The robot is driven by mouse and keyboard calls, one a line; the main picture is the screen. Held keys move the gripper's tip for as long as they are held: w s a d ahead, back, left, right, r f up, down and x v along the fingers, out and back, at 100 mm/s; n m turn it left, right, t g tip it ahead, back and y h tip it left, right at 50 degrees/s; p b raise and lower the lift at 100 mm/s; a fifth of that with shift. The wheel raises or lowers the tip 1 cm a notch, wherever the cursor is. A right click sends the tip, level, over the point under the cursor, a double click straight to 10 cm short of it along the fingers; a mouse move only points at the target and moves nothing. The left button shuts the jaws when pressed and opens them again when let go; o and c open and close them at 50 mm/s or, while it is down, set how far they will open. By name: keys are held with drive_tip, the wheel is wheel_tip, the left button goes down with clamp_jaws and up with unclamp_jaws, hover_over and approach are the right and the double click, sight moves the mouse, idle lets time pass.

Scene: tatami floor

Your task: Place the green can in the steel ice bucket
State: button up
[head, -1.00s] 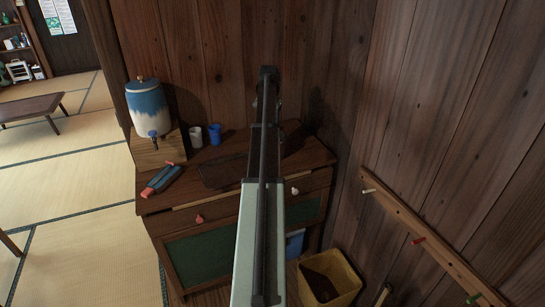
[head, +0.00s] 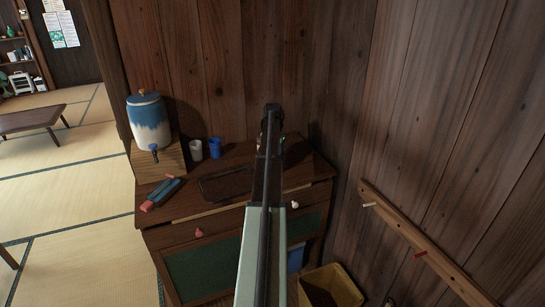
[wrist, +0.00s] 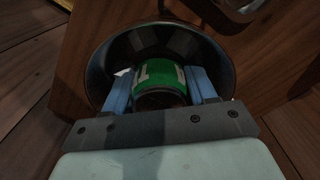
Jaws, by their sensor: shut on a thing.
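My gripper (wrist: 160,74) has its two blue fingers shut on the green can (wrist: 158,76), one finger on each side. The can has white lettering on its green band. The round steel ice bucket (wrist: 221,53) opens around the can and fingers in the wrist view, with its near side hidden by my gripper. I cannot tell how deep the can is relative to the rim. In the head view my own arm hides the bucket and nearly all of the can.
The wooden cabinet (head: 250,212) has a dark tray (head: 226,184), white cup (head: 196,150), blue cup (head: 215,148) and blue-white dispenser (head: 149,122) on top. Wooden walls close in behind and right. A peg rail (head: 410,236) and yellow bin (head: 331,287) are at right.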

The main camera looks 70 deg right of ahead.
drive_tip(key=shift+f, duration=0.25)
drive_tip(key=shift+f, duration=0.1)
drive_tip(key=o, duration=0.9)
wheel_tip(320, 180, up, 12)
drive_tip(key=shift+r, duration=0.1)
